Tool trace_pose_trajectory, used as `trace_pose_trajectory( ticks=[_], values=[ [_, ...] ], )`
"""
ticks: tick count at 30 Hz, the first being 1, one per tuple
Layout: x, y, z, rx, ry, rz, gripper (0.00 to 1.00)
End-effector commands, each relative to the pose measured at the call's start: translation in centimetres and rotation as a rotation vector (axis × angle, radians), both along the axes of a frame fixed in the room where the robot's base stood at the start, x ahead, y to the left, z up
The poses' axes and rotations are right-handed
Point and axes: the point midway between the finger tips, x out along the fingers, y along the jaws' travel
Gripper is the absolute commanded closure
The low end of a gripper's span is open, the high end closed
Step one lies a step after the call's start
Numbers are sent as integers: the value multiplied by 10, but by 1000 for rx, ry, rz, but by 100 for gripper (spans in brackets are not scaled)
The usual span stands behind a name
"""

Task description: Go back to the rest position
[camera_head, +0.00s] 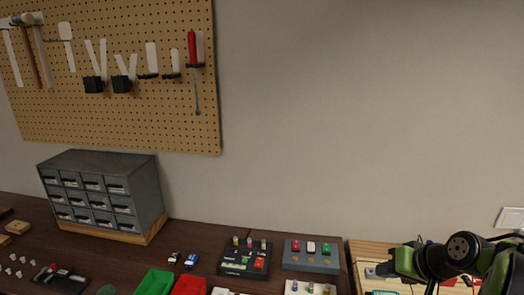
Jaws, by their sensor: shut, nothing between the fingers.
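Part of my own arm, black and green, shows at the lower right corner, over a light wooden surface (365,252). The arm is bent there and cut off by the bottom and right edges. My gripper's fingers do not show in this view.
A dark wooden bench (210,238) runs along the bottom. On it stand a grey drawer cabinet (100,190), a green bin (155,282), a red bin (190,286), a black box (245,260) and a grey box (312,255). A pegboard (110,120) with tools hangs above.

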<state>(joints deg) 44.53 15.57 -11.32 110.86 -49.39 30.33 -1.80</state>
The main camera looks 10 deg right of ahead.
Motion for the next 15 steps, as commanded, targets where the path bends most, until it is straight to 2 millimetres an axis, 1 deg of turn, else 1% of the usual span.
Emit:
trace_pose_trajectory(
  ticks=[1, 2, 3, 5, 6, 7, 8, 9, 10, 12, 15],
  values=[
    [-5, 41, 26, -50, 15, 54, 100],
    [-12, 61, 36, -77, 32, 77, 100],
    [-25, 86, 46, -114, 51, 103, 100],
    [-48, 120, 59, -169, 74, 141, 100],
    [-66, 139, 66, -205, 87, 163, 100],
    [-81, 152, 70, -232, 95, 178, 100],
    [-97, 163, 73, -258, 101, 190, 100],
    [-118, 174, 75, -291, 108, 205, 100],
    [-133, 179, 76, -313, 111, 211, 100],
    [-163, 187, 74, -354, 115, 221, 100],
    [-189, 188, 70, -388, 116, 221, 100]
  ],
)
